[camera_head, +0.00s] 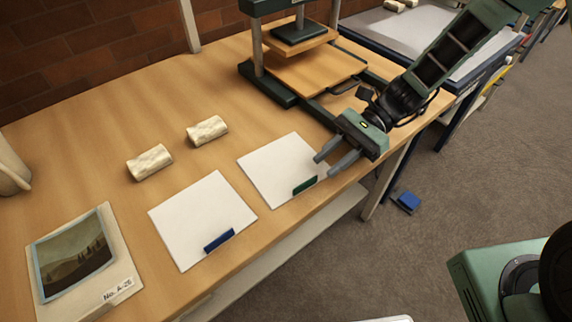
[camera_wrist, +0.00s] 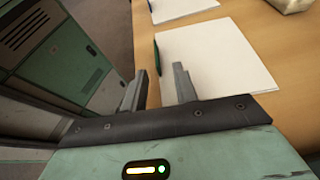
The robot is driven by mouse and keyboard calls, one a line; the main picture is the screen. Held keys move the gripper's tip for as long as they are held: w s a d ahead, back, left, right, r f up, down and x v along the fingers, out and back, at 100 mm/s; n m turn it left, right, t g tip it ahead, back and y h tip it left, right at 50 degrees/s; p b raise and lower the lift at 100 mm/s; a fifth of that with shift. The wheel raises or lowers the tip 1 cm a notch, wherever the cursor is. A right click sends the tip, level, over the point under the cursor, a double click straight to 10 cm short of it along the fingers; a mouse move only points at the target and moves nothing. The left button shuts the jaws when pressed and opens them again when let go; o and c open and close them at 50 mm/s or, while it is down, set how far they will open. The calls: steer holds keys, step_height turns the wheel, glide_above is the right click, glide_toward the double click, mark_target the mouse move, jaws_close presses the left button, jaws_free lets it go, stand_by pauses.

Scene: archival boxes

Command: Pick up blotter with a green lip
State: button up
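The blotter with a green lip is a white square sheet (camera_head: 277,168) lying flat near the table's front edge. Its green lip (camera_head: 305,185) stands on the front edge, towards the right corner. My gripper (camera_head: 325,165) is open and empty, with its fingertips at the sheet's right side in the head view, just right of the lip. In the wrist view the sheet (camera_wrist: 218,55) lies beyond my fingers (camera_wrist: 160,71). There the lip (camera_wrist: 157,58) shows as a thin dark green strip, partly between the fingertips. I cannot tell the exact height of the fingers above the table.
A similar blotter with a blue lip (camera_head: 219,241) lies to the left. Two pale rolls (camera_head: 149,162) (camera_head: 207,131) lie behind. A picture in a mount (camera_head: 72,257) is at far left. A green press (camera_head: 268,98) stands at the back. The table's front edge is close.

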mark_target(312, 179)
steer(key=shift+s+x, duration=0.25)
steer(key=shift+x, duration=2.7)
steer(key=shift+r, duration=0.15)
jaws_close()
